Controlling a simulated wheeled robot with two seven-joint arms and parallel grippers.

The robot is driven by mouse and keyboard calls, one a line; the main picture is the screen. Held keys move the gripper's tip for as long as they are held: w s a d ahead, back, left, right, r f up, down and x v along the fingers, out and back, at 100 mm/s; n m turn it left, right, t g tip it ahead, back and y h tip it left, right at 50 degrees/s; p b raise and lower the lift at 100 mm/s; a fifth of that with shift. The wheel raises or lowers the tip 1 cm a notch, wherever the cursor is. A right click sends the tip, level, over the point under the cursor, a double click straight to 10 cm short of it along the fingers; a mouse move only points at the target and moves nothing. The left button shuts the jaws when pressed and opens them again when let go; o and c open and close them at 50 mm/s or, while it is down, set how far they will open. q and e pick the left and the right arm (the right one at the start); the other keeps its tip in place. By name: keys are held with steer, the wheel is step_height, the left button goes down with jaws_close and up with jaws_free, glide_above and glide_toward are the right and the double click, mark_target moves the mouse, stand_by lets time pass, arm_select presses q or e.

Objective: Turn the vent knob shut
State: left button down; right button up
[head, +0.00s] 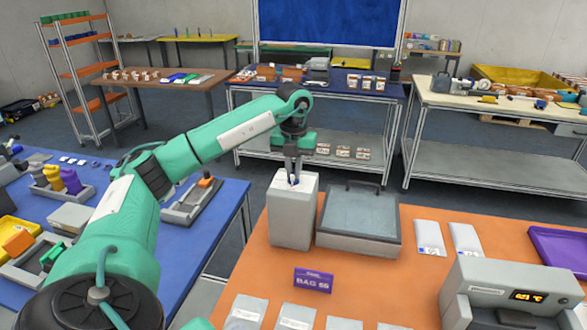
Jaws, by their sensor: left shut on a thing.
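The vent knob (293,182) is a small dark blue piece on top of a tall pale grey box (291,224). The box stands at the back left of the orange table. My left gripper (293,176) points straight down over the box top. Its fingers are shut on the knob and hide most of it, so I cannot tell which way the knob is turned. My right gripper is not in view.
A grey lidded tray (358,213) with a handle stands right beside the box. A purple sign (314,281), white packets (430,238), a purple tray (560,246) and a grey device with a display (515,290) share the orange table (390,285). A blue table (225,205) lies left.

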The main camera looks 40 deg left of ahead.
mark_target(293, 172)
arm_select(q)
steer(key=c, duration=1.5)
jaws_free()
steer(key=shift+r, duration=0.1)
step_height(293, 172, up, 6)
steer(key=shift+r+b, duration=0.1)
steer(key=shift+b, duration=0.55)
steer(key=shift+r+p, duration=1)
steer(key=shift+r, duration=2.8)
